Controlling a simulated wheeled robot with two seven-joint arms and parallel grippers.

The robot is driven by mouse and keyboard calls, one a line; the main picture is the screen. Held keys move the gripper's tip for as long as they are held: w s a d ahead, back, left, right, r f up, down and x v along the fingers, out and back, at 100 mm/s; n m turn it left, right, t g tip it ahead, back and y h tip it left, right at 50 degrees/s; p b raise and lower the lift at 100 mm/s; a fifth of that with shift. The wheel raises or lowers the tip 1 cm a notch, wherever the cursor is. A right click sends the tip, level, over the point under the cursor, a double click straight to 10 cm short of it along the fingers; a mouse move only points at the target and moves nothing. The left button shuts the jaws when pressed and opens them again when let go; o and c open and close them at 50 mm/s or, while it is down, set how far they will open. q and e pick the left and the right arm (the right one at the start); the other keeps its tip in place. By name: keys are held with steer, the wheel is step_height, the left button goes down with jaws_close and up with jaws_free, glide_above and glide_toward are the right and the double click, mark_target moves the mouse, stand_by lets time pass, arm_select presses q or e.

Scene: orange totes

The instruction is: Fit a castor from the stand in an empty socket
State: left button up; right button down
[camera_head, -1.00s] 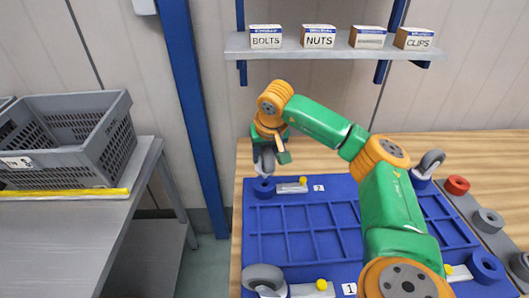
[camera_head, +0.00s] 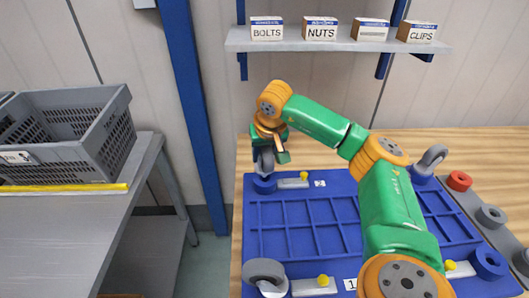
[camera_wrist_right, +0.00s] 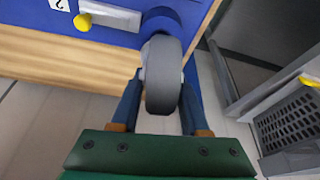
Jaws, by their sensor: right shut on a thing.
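My right gripper (camera_head: 268,148) is shut on a grey-wheeled castor (camera_head: 264,161) at the far left corner of the blue tray (camera_head: 300,245). The castor is upright over the blue round socket (camera_head: 264,184) by label 2, its lower end at or in the socket mouth. In the wrist view the wheel (camera_wrist_right: 163,88) sits between the fingers, close against the blue socket (camera_wrist_right: 160,22); how deep its stem sits is hidden. Other castors stand at the near left (camera_head: 266,275) and far right (camera_head: 431,160) corners. The near right socket (camera_head: 489,263) is empty. My left gripper is out of view.
A grey stand (camera_head: 470,204) with a red ring (camera_head: 459,181) and grey rings (camera_head: 491,217) lies right of the tray. Grey latches with yellow knobs (camera_head: 304,176) sit beside sockets. A grey crate (camera_head: 70,135) stands on the left bench. A blue post (camera_head: 190,110) rises behind.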

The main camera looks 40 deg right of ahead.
mark_target(268, 150)
steer(key=shift+f, duration=0.15)
steer(key=shift+f+b, duration=0.8)
steer(key=shift+f, duration=0.6)
steer(key=shift+f, duration=0.2)
steer(key=shift+c, duration=1.6)
jaws_free()
steer(key=shift+a, duration=0.1)
steer(key=b+v, duration=0.1)
steer(key=v, duration=0.6)
steer(key=shift+s+r, duration=0.1)
